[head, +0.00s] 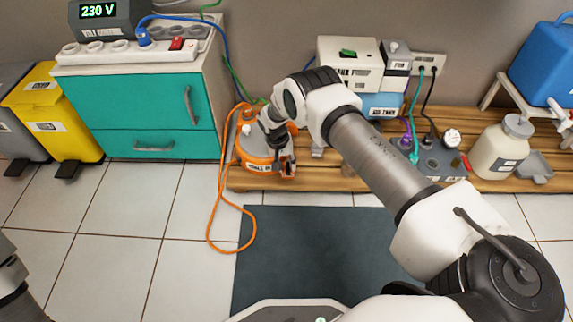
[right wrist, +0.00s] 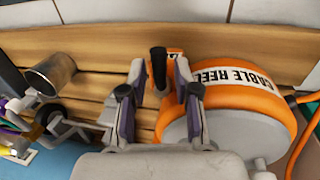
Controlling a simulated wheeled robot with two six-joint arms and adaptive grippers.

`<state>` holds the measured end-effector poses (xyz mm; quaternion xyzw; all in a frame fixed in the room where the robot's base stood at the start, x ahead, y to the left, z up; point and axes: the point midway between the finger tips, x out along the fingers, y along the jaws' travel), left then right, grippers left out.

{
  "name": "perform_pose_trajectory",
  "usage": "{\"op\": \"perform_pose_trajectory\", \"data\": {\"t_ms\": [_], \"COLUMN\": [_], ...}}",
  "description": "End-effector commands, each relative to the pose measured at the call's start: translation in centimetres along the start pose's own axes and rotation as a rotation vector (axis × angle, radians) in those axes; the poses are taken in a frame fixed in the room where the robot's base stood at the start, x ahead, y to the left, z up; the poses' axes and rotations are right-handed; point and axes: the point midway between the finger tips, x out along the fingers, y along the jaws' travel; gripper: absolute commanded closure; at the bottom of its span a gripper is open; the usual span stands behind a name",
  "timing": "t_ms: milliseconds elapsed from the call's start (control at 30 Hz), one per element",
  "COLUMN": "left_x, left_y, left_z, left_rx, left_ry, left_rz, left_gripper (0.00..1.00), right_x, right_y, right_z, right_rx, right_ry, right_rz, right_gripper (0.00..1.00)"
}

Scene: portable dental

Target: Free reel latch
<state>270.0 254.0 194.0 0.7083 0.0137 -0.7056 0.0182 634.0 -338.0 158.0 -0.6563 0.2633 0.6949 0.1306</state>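The cable reel (head: 262,163) is an orange drum with a grey face and a "CABLE REEL" label, at the left end of the wooden pallet bench. It also shows in the right wrist view (right wrist: 245,85). A black upright lever (right wrist: 158,62), seemingly the latch, stands on an orange bracket beside the drum. My right gripper (head: 284,160) is at the reel's right side. In the right wrist view its fingers (right wrist: 158,105) are spread, one on each side of the lever, with gaps showing. My left gripper is out of view; only a piece of my left arm shows at bottom left.
An orange cable (head: 213,215) loops from the reel onto the tiled floor. A teal cabinet (head: 150,115) stands left of the reel. A metal cup (right wrist: 50,75) is near the gripper. A dark mat (head: 290,250) lies in front. A white bottle (head: 500,148) stands at right.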

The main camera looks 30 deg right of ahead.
Motion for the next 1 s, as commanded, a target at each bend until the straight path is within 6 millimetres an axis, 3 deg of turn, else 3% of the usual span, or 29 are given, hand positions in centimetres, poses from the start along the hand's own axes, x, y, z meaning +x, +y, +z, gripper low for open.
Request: {"op": "perform_pose_trajectory", "data": {"t_ms": [367, 467, 800, 1000], "left_x": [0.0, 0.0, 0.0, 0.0], "left_y": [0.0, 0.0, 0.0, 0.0], "left_z": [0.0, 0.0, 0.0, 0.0], "left_rx": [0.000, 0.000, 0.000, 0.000], "left_ry": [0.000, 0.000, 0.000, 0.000], "left_rz": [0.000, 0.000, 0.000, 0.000], "left_gripper": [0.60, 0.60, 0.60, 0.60], "right_x": [-0.6, -2.2, -10.4, -12.0], "right_y": [0.0, -0.1, -0.1, 0.0], "right_z": [0.0, -0.1, -0.1, 0.0], "right_rx": [-0.002, -0.002, -0.002, -0.002], "right_ry": [0.001, 0.001, 0.003, -0.001], "right_rz": [0.000, -0.001, -0.001, 0.001], "right_gripper": [0.59, 0.59, 0.59, 0.59]}}
